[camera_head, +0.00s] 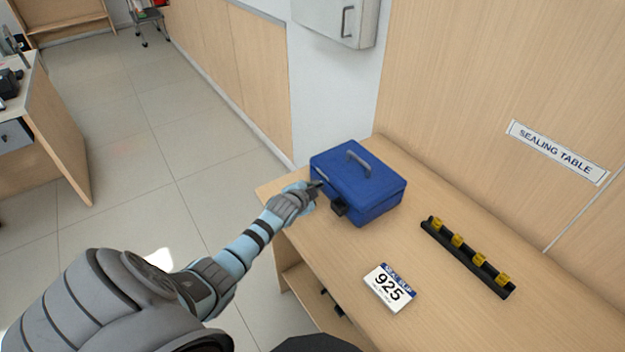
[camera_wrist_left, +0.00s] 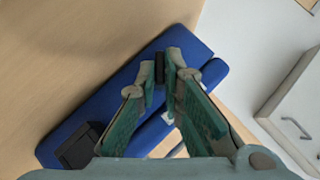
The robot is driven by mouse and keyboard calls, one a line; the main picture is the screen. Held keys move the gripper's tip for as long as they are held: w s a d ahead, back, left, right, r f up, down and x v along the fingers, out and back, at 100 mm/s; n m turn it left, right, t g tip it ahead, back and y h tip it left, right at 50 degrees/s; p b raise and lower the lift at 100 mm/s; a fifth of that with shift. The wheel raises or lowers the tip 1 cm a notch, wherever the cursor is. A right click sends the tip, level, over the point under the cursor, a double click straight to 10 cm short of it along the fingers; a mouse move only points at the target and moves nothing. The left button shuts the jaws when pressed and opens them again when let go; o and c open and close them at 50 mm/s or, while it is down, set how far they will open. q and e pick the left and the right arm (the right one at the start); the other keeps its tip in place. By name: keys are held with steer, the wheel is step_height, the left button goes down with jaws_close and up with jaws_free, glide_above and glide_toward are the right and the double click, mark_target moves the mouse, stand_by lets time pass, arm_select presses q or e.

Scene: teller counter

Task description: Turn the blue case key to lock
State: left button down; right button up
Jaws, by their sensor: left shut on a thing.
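The blue case (camera_head: 362,184) stands closed on the table near its far left corner, with a grey handle on its lid. My left gripper (camera_head: 317,188) is at the front face of the case, near its left end. In the left wrist view the blue case (camera_wrist_left: 105,100) fills the middle. There my left gripper (camera_wrist_left: 165,72) is shut on a small dark piece at the case, which seems to be the key (camera_wrist_left: 159,68). The fingers hide much of the key, and its angle is hard to tell. A black block (camera_head: 338,208) sits on the front of the case. My right gripper is out of view.
The sealing table (camera_head: 450,320) carries a white slip (camera_head: 390,287) marked 925 and a black rack (camera_head: 465,258) with several yellow pieces. Bare tabletop lies between them and the case. The wall stands behind the table; a white wall box (camera_head: 335,22) hangs above.

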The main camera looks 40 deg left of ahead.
arm_select(q)
steer(key=shift+w+a+r+n+h, duration=0.1)
steer(key=shift+a+r+n+h, duration=0.05)
steer(key=shift+r+n+h, duration=0.2)
steer(key=shift+f+g+h, duration=0.1)
steer(key=shift+g+h, duration=0.2)
steer(key=shift+h, duration=0.05)
steer(key=shift+w+a+f+n+g+h+b, duration=0.1)
steer(key=shift+a+f+n+g+h+b, duration=0.15)
steer(key=shift+n+h+b, duration=0.3)
steer(key=h+b, duration=0.1)
steer(key=b, duration=0.1)
steer(key=n+g+h+b, duration=0.1)
steer(key=h+b, duration=0.1)
steer(key=shift+a+r+n, duration=0.1)
steer(key=shift+a+n, duration=0.1)
steer(key=shift+n, duration=0.1)
steer(key=shift+r+g+h+b, duration=0.2)
steer(key=shift+h+b, duration=0.25)
steer(key=shift+b, duration=0.5)
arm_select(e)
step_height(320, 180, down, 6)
arm_select(q)
steer(key=shift+n, duration=0.3)
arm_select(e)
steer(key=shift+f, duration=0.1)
arm_select(q)
steer(key=c, duration=1.7)
jaws_free()
